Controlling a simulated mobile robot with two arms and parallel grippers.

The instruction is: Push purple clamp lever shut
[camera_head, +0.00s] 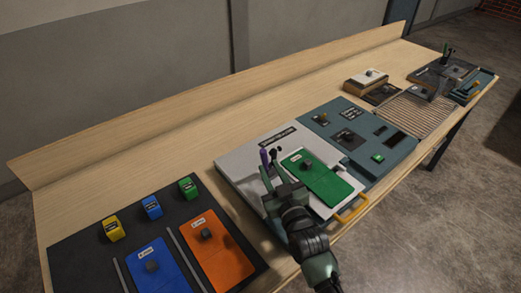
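The purple clamp lever (264,157) stands up near the middle of the light grey fixture plate (238,160), at the left side of a green panel (327,184). My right gripper (269,172) comes in from the lower right and is right at the lever, with its fingertips close to the lever's lower part. Whether it touches the lever cannot be told. The fingers are small and dark here, so their opening is unclear. The lever's base is hidden behind the gripper. My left gripper is not in view.
A blue-grey console (371,158) with a lit green button adjoins the fixture on the right. A yellow handle (352,208) sticks out at the fixture's front. A dark mat (78,257) at left holds blue and orange panels and small coloured blocks. The bench behind the fixture is clear.

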